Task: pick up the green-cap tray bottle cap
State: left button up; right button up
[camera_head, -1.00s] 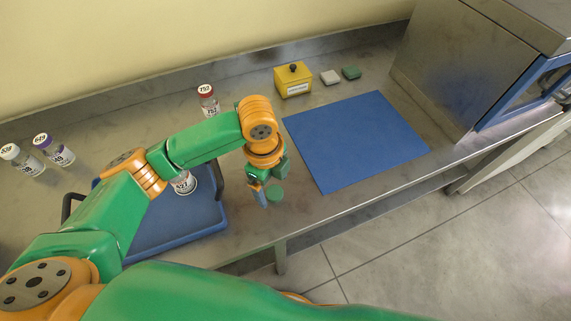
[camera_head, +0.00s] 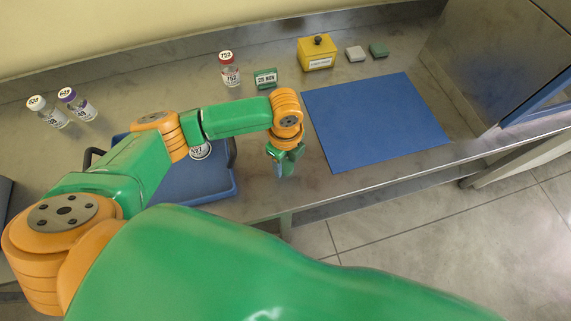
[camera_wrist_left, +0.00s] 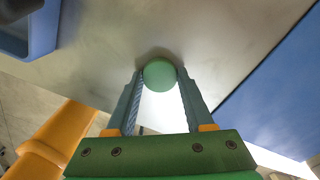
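The green cap (camera_wrist_left: 160,74) sits between the two fingertips of my left gripper (camera_wrist_left: 160,80) in the left wrist view, with a finger close on each side. I cannot tell whether the fingers press on it or whether it is clear of the bench. In the head view my left gripper (camera_head: 283,172) points down at the bench just left of the blue mat, and the cap is hidden there. A bottle (camera_head: 201,151) stands in the blue tray (camera_head: 212,190), partly covered by my left arm. My right gripper is not in view.
The blue mat (camera_head: 375,120) lies right of the gripper. Behind stand a red-capped bottle (camera_head: 229,70), a green labelled block (camera_head: 265,78) and a yellow box (camera_head: 317,54). Two bottles stand far left. The bench's front edge is close to the gripper.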

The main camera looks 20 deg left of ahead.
pick_arm(q)
jog(key=c, duration=0.4)
jog(key=shift+r, duration=0.1)
